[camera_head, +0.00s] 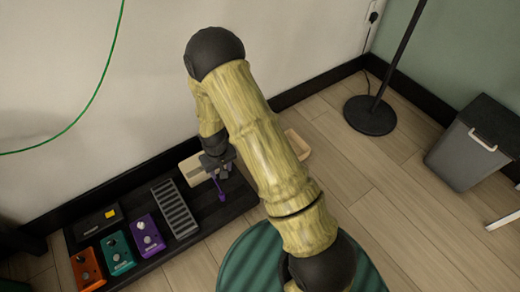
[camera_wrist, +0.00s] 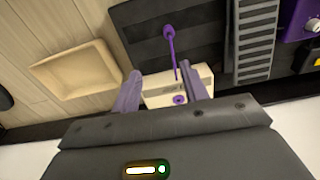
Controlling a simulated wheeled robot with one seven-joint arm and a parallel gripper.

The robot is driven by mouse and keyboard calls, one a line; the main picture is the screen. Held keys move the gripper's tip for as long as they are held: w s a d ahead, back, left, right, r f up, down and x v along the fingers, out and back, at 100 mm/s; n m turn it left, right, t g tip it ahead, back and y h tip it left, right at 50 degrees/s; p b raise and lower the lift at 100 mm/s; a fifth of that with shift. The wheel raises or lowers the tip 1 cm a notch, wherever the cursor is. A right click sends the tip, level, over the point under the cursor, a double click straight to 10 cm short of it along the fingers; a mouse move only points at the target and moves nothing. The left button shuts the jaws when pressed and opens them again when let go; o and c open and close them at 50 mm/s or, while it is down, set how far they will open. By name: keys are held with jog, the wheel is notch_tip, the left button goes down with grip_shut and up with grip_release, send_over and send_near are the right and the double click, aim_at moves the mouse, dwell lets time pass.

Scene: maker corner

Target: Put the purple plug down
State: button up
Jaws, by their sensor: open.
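The purple plug (camera_wrist: 170,33) shows in the wrist view as a purple end with a thin purple length running toward a cream block (camera_wrist: 200,73). In the head view the purple plug (camera_head: 221,195) is beside my gripper (camera_head: 218,170), over the black pedalboard. I cannot tell whether the plug touches a finger. A purple-ringed socket (camera_wrist: 180,99) shows on the cream block between the fingers. My arm hides part of the area in the head view.
The black pedalboard (camera_head: 205,222) carries orange (camera_head: 87,268), teal (camera_head: 118,252) and purple (camera_head: 147,235) pedals and a ridged grey pedal (camera_head: 175,208). A shallow wooden tray (camera_wrist: 75,72) lies on the floor beside it. A green stool or rug (camera_head: 240,262) is in front. Wall behind.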

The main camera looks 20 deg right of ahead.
jog(key=s+d+r+m, duration=0.1)
jog(key=s+d+r, duration=0.2)
jog(key=r, duration=0.5)
jog(key=s+d+r+m+t, duration=0.1)
jog(key=s+d+r, duration=0.3)
jog(key=r, duration=0.4)
jog(key=s+d+r+t, duration=0.1)
jog(key=s+d+r, duration=0.3)
jog(key=r, duration=0.5)
jog(key=shift+s+d+m, duration=0.2)
jog(key=shift+s+m, duration=0.2)
jog(key=shift+s, duration=0.6)
jog(key=w+p+v, duration=0.3)
jog(key=p+v, duration=1.4)
jog(key=w+r+p+v, duration=0.1)
jog(key=w+p+v, duration=0.3)
jog(key=p+v, duration=1.3)
jog(key=w+r+p+v, duration=0.1)
jog(key=w+p+v, duration=0.2)
jog(key=p+v, duration=1.4)
jog(key=shift+w+r+p, duration=0.35)
jog(key=shift+p, duration=0.5)
